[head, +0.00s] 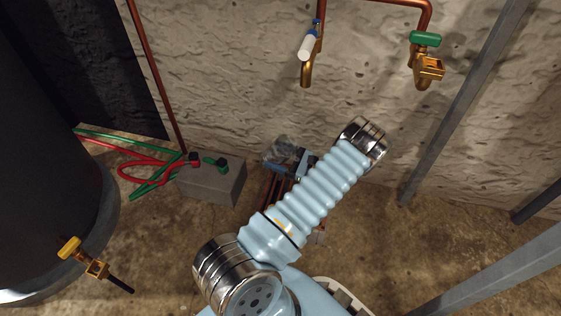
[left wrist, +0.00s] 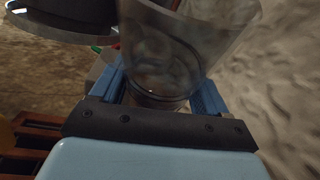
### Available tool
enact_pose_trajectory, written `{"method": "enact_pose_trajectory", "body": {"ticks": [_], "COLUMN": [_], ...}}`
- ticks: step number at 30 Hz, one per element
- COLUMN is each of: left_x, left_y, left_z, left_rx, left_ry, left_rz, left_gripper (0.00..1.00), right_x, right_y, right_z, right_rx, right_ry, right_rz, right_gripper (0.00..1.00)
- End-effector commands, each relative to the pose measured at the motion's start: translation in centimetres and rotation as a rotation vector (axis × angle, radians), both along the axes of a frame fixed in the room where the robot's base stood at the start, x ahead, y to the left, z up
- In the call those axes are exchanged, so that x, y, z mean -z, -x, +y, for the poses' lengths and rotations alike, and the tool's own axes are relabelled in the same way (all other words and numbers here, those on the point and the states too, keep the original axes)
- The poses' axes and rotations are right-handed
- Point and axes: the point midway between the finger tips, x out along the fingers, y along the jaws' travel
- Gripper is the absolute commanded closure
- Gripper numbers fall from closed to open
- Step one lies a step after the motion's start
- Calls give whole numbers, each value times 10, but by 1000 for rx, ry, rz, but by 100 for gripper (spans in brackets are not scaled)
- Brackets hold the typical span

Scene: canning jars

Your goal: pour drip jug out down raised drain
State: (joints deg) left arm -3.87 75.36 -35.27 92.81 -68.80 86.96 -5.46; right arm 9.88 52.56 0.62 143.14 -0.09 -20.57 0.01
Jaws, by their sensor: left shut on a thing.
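My left gripper (head: 302,164) is partly hidden behind my own light-blue ribbed arm in the head view. In the left wrist view its two blue fingers (left wrist: 165,98) are shut on a clear, see-through jug (left wrist: 165,55). The jug's wide part fills the top middle of that view, and its round base shows between the fingers. In the head view the jug (head: 281,152) is a small greyish shape above the floor near the wall. I cannot tell whether it holds water. I cannot make out a raised drain in either view. My right gripper is not in view.
A grey block (head: 212,180) with a car-type battery look and red and green cables (head: 140,165) stands left. A dark tank (head: 45,150) with a yellow-handled tap (head: 82,257) is far left. Brass taps (head: 307,68) (head: 427,67) hang on the wall. Reddish-brown slats (left wrist: 30,135) lie low. Grey posts stand right.

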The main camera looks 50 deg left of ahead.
Motion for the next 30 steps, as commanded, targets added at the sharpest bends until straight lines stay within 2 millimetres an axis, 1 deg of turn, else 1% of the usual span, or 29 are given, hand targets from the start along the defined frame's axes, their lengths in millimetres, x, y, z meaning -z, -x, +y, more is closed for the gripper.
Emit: {"method": "enact_pose_trajectory", "body": {"ticks": [6, 15, 24, 30], "left_x": [-14, -16, -34, -36], "left_y": [0, 1, 2, 1], "left_z": [6, 7, 12, 12], "left_rx": [4, 3, 1, 0], "left_ry": [-147, -166, -348, -367], "left_rz": [13, 15, 30, 30], "left_gripper": [68, 68, 68, 68], "right_x": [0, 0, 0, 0], "right_y": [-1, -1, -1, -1], "right_z": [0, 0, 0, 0], "right_rx": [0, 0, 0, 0], "right_ry": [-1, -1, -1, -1], "right_rz": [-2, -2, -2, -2], "right_gripper": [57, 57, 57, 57]}}
